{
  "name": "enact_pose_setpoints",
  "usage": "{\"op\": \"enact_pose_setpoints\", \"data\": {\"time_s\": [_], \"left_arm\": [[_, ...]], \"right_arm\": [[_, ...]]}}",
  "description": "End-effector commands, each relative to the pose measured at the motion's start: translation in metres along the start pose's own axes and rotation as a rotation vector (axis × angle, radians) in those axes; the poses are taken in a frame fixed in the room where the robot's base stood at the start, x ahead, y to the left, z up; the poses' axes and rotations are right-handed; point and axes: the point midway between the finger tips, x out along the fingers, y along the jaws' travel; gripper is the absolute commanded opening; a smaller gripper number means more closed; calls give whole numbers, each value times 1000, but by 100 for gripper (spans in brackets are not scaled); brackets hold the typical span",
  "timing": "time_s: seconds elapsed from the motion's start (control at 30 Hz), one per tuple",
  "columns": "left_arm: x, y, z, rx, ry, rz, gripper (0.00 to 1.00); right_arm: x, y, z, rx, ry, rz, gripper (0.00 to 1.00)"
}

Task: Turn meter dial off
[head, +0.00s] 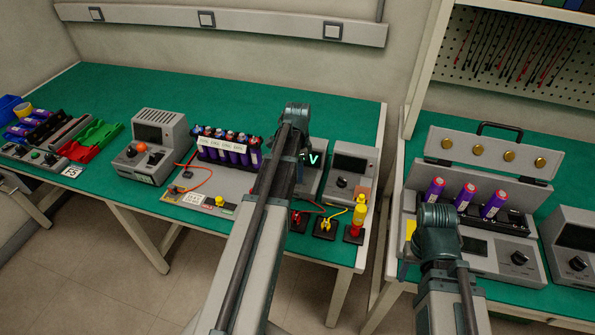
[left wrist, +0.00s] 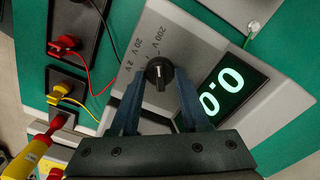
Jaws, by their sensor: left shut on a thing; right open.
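The meter (left wrist: 205,45) shows large in the left wrist view, with a lit green display (left wrist: 230,92) that reads zeros. Its black round dial (left wrist: 159,72) sits beside the printed marks 200 V, 20 V and 2 V. My left gripper (left wrist: 160,88) has its two fingers on either side of the dial and is shut on it. In the head view, part of the meter and its lit V (head: 314,159) show just right of my left arm, which hides the dial and that gripper. My right arm stands before the right table; its gripper fingers are not visible.
A second grey device (head: 352,165) stands to the right. Purple cells (head: 228,150) stand in a rack to the left. The table's back (head: 180,90) is clear.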

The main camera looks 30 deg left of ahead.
Motion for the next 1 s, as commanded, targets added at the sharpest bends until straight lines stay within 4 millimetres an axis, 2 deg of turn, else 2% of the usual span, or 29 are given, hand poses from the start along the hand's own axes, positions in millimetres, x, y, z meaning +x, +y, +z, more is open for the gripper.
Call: {"op": "enact_pose_setpoints", "data": {"time_s": [0.27, 1.0], "left_arm": [[0, -1, 0, -197, 0, 0, 0], [0, -2, 1, -901, 0, 0, 0]], "right_arm": [[0, 0, 0, 0, 0, 0, 54], [0, 0, 0, 0, 0, 0, 54]]}}
